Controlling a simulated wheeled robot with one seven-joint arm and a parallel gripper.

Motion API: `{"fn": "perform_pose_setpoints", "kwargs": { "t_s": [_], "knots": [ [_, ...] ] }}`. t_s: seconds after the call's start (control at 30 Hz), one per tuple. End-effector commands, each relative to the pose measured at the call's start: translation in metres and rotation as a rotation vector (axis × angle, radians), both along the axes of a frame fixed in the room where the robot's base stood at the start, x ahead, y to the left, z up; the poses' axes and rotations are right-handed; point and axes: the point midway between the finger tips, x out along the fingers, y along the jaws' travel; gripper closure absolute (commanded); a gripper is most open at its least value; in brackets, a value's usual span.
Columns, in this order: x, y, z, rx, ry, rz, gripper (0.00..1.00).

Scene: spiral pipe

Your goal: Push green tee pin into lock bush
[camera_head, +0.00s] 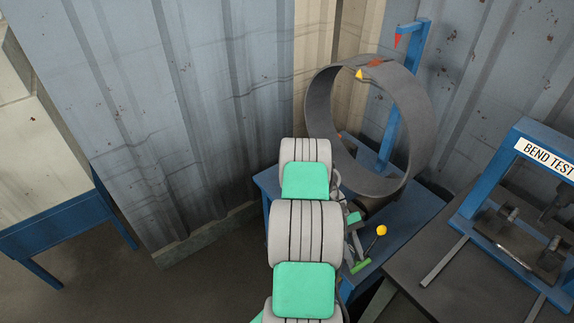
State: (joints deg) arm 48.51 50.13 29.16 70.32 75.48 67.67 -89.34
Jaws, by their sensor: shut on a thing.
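The green tee pin (361,266) shows as a short bright green bar at the front of the blue stand, just right of my arm. My gripper (356,252) is mostly hidden behind my arm links and is small in view. It appears shut on the green tee pin. The lock bush is not clearly visible, and I cannot tell whether the pin's tip is in it. A large grey pipe ring (319,108) stands upright on the blue stand (419,212).
A lever with a yellow ball knob (381,231) stands close to the right of my gripper. A blue post with a red pointer (398,40) rises behind the ring. The blue bend test frame (484,172) is on a dark table at right. Corrugated walls stand behind.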

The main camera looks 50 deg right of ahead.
Motion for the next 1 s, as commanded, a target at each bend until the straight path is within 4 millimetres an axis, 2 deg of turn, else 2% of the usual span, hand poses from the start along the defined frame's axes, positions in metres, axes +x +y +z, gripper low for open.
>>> {"fn": "perform_pose_setpoints", "kwargs": {
  "t_s": [0.23, 0.43, 0.57, 0.67, 0.8, 1.0],
  "knots": [
    [-0.019, -0.041, 0.017, 0.018, 0.086, 0.359, 1.00],
    [-0.022, -0.071, 0.038, 0.012, 0.150, 0.652, 1.00],
    [-0.020, -0.092, 0.060, -0.008, 0.200, 0.886, 1.00],
    [-0.013, -0.109, 0.084, -0.039, 0.247, 1.109, 1.00],
    [0.008, -0.133, 0.125, -0.108, 0.314, 1.432, 1.00],
    [0.042, -0.148, 0.170, -0.207, 0.386, 1.742, 1.00]
  ]
}}
